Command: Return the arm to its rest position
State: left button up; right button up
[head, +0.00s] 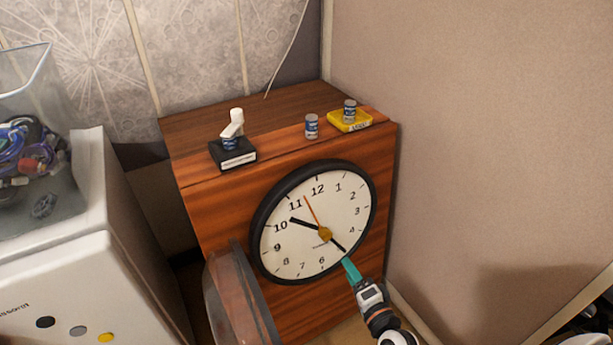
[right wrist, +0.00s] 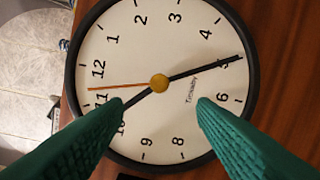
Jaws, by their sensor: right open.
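My right gripper (head: 348,266) reaches in from the lower right in the head view, its teal fingers in front of the lower edge of a round wall clock (head: 285,255). In the right wrist view the two green fingers (right wrist: 160,101) are apart with nothing between them. The white face of the clock (right wrist: 130,55) shows beyond them, with black hands, an orange hand and a yellow hub. I cannot tell whether a fingertip touches the clock. My left gripper is not in view.
The clock is on the front of a wooden cabinet (head: 220,200). On top are a black box (head: 233,155) with a white-topped item, a can (head: 311,126) and a yellow box (head: 345,124) bearing another can (head: 350,108). A white unit (head: 90,270) stands left; a wall (head: 480,130) rises right.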

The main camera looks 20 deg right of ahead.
jog(key=s+a+f+n+g+p, duration=0.1)
jog(key=s+f+n+g+p, duration=0.35)
jog(key=f, duration=0.45)
jog(key=s+a+f+n+g+p, duration=0.1)
jog(key=s+f+n+g+p, duration=0.25)
jog(key=s+f, duration=0.35)
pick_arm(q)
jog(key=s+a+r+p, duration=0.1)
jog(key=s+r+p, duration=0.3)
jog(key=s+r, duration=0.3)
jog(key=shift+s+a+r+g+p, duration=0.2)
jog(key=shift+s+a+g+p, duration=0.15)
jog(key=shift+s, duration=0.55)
pick_arm(e)
jog(key=s+a+f+n+g, duration=0.1)
jog(key=s+f+n+g, duration=0.3)
jog(key=s, duration=0.9)
jog(key=s+a+f+n+g, duration=0.1)
jog(key=s+f+n+g, duration=0.3)
jog(key=s+f, duration=0.3)
jog(key=s+n, duration=0.1)
jog(key=s, duration=0.4)
jog(key=shift+s+a+n, duration=0.35)
jog(key=shift+n, duration=0.05)
